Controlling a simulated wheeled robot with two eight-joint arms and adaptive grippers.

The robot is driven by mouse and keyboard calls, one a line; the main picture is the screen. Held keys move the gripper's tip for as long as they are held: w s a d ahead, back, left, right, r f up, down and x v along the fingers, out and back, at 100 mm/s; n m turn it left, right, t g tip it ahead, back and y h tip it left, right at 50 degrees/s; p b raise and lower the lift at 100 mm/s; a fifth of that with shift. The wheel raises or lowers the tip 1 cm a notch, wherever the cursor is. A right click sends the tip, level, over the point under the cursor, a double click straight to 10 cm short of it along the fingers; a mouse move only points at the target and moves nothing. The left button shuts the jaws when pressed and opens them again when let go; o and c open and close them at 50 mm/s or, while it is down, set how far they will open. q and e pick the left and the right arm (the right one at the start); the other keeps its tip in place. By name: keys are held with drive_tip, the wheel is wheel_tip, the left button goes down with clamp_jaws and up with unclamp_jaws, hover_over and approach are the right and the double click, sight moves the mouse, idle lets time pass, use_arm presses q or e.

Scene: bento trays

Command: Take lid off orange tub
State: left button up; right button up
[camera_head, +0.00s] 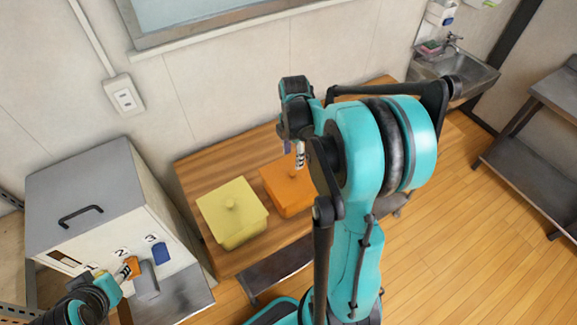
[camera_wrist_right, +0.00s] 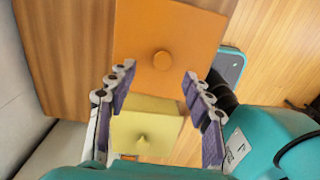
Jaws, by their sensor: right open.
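The orange tub (camera_head: 290,192) stands on the wooden table with its lid on. In the right wrist view its square orange lid (camera_wrist_right: 140,30) has a round knob (camera_wrist_right: 162,60) in the middle. My right gripper (camera_head: 299,158) is over the orange tub, pointing down, and its arm hides part of the tub's right side. In the right wrist view my open right gripper (camera_wrist_right: 158,76) has the knob between the lines of its fingertips, nothing held; contact cannot be told. My left gripper (camera_head: 122,272) is small at the lower left by the cabinet, its fingers unclear.
A yellow lidded tub (camera_head: 240,232) stands left of the orange one and shows in the right wrist view (camera_wrist_right: 145,132). A grey-topped cabinet (camera_head: 85,185) is at the left. The table (camera_head: 200,165) is bare behind the tubs. A sink (camera_head: 455,68) is far right.

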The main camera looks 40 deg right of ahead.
sight(292, 171)
drive_tip(key=f, duration=0.2)
drive_tip(key=f+b, duration=0.1)
drive_tip(key=f, duration=0.4)
drive_tip(key=shift+s+a+b, duration=0.25)
drive_tip(key=shift+s+b, duration=0.05)
drive_tip(key=shift+b, duration=0.05)
clamp_jaws()
